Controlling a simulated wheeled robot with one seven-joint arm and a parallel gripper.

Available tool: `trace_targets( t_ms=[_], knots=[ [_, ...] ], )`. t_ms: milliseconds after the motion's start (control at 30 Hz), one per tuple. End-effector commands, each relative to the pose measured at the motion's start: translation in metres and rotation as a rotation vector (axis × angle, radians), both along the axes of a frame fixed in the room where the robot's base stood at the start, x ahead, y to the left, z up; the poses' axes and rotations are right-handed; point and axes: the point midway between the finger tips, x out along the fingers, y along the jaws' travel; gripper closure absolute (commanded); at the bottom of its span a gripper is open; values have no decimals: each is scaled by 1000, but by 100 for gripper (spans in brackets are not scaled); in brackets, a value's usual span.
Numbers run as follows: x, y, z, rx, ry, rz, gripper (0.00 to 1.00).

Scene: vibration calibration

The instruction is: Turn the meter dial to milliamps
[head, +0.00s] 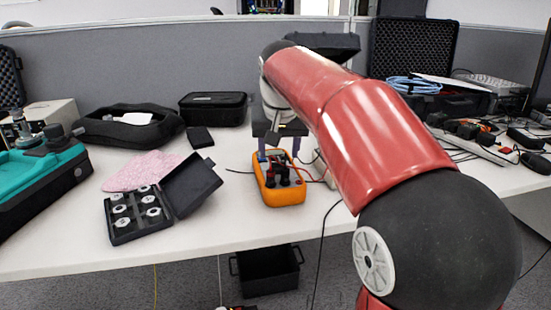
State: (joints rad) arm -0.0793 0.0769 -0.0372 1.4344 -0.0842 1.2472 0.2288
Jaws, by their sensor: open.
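An orange multimeter (283,193) lies on the white table near its front edge, in the middle of the head view. Its dark face shows a small display and dark red and black shapes around the dial area. The dial's setting is too small to read. My gripper (275,155) is open and points down at the meter's far end, around or just above the display. I cannot tell whether the fingers touch the meter.
An open black case (140,225) of metal weights sits left of the meter, with a pink cloth (143,170) behind it. A black pouch (213,108) is at the back. Thin cables run right of the meter. Cluttered electronics (480,135) fill the right side. A black bin (268,272) is below the table.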

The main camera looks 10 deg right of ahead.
Motion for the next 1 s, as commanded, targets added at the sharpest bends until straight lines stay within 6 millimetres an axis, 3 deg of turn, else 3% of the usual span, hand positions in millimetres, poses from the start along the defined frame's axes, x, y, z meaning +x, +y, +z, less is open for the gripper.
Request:
trace_targets(
  t_ms=[200,600,933,1000],
  knots=[
    [11,-2,-29,0,2,0,46],
    [14,-3,-36,0,0,0,47],
    [14,-3,-35,0,0,0,90],
    [14,-3,-35,0,0,-1,90]
  ],
)
